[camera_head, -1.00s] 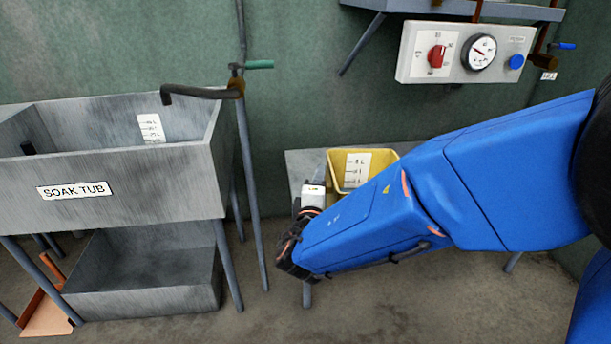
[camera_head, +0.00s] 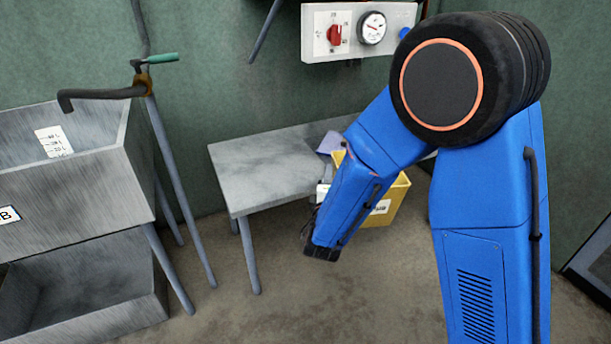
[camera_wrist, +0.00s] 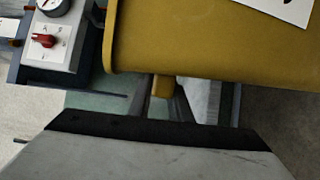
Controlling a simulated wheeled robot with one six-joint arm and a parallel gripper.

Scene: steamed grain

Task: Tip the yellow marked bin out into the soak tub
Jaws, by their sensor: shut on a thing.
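The yellow bin (camera_head: 393,202) is partly hidden behind my blue arm in the head view, in front of and beside a grey metal table. A white label shows on its side. In the wrist view the yellow bin (camera_wrist: 215,45) fills the top, close beyond my gripper. My gripper (camera_head: 324,190) is mostly hidden by my own wrist in the head view; it is shut on the bin. The grey soak tub (camera_head: 85,195) stands at the left, its right part in view, with a white scale inside its back wall.
The grey table (camera_head: 250,160) has a bare top between the tub and the bin. A tap pipe (camera_head: 100,93) with a green handle reaches over the tub. A lower grey basin (camera_head: 90,290) sits beneath it. A control panel (camera_head: 355,30) hangs on the wall.

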